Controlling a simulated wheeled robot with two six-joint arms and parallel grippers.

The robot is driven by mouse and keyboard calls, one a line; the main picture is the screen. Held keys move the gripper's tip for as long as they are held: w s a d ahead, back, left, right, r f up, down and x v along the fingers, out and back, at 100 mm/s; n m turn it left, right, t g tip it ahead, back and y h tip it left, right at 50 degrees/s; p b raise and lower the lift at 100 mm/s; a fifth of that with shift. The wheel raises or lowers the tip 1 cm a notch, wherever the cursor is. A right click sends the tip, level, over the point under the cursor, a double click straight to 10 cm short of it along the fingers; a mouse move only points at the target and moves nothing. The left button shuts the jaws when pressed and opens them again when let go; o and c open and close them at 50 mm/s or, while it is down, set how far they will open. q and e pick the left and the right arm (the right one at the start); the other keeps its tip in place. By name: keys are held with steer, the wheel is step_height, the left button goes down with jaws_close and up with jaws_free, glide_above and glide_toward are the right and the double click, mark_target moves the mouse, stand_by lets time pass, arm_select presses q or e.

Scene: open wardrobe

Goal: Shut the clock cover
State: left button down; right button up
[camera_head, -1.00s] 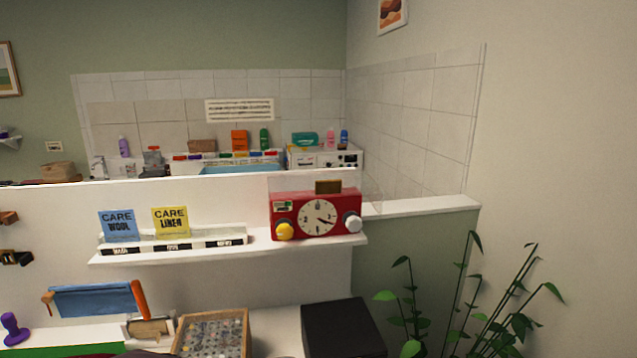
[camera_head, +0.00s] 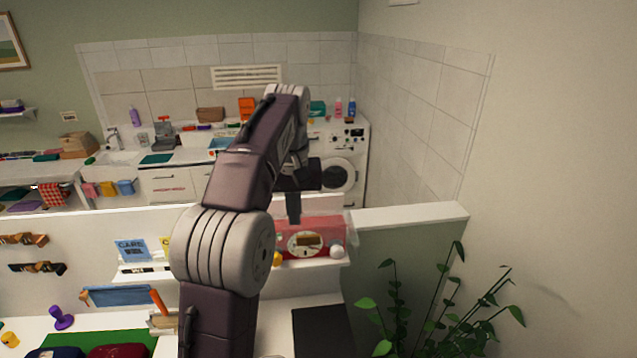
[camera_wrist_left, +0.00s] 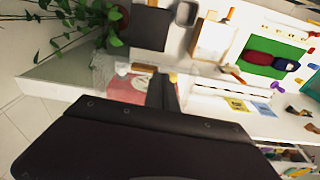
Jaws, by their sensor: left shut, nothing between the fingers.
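The red clock (camera_head: 312,225) with a round cream dial, a yellow knob and a white knob stands on the white wall shelf. A clear cover shows faintly at its right side (camera_head: 352,228); its exact angle is hard to tell. My left gripper (camera_head: 293,217) points down with its fingers shut and empty, over the left part of the clock's top. I cannot tell whether it touches. In the left wrist view the fingers (camera_wrist_left: 162,92) overlap the red clock (camera_wrist_left: 125,88), and the clear cover (camera_wrist_left: 103,66) shows beside it. My right gripper is not in view.
A low white partition (camera_head: 410,215) runs behind the shelf. A plant (camera_head: 450,310) stands at the lower right.

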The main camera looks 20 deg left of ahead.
arm_select(q)
step_height(320, 180, up, 5)
steer(key=a+p, duration=0.2)
steer(key=p, duration=0.1)
glide_toward(288, 248)
steer(key=f, duration=0.3)
steer(key=f+p, duration=0.1)
steer(key=f, duration=0.1)
steer(key=shift+w+a+f, duration=0.2)
steer(key=shift+a+f, duration=0.05)
steer(key=shift+f, duration=0.1)
steer(key=shift+w+f, duration=0.1)
steer(key=shift+f, duration=0.25)
steer(key=shift+w+d+f, duration=0.1)
steer(key=shift+f, duration=0.1)
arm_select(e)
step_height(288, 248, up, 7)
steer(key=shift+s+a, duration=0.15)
